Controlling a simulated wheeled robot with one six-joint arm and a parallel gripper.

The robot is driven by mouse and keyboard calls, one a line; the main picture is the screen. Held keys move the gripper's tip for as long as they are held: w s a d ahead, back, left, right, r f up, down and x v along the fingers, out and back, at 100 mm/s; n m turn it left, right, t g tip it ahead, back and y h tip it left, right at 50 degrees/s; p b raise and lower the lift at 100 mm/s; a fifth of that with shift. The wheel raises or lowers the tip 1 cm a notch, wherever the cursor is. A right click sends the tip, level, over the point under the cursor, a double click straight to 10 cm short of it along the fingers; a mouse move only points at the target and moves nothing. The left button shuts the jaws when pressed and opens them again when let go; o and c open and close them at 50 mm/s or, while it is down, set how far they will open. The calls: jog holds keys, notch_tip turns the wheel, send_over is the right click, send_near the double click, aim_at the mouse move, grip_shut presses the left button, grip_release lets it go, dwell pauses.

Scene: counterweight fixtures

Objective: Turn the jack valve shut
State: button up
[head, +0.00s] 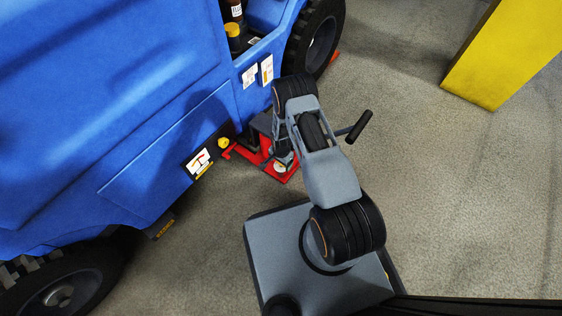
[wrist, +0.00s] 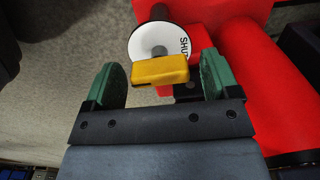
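The jack valve has a yellow bar handle (wrist: 160,71) in front of a white round dial (wrist: 150,44) with the word SHUT at its right edge. The valve is on the red jack (wrist: 240,50), which also shows in the head view (head: 238,152), low beside the blue vehicle. My gripper (wrist: 160,73) has two green fingertips spread wide. The handle lies between them, crosswise, with a gap on each side. The handle covers the lower part of the dial. In the head view my arm hides much of the jack and the gripper.
The blue vehicle (head: 130,100) stands close on the left, with its black wheels (head: 316,38) on the floor. A yellow block or post (head: 505,55) stands at the upper right. The grey floor (head: 450,190) on the right is clear.

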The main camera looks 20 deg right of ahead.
jog(key=shift+r, duration=0.1)
notch_tip(320, 180, up, 14)
jog(key=p, duration=0.5)
jog(key=shift+p, duration=0.35)
jog(key=shift+f, duration=0.2)
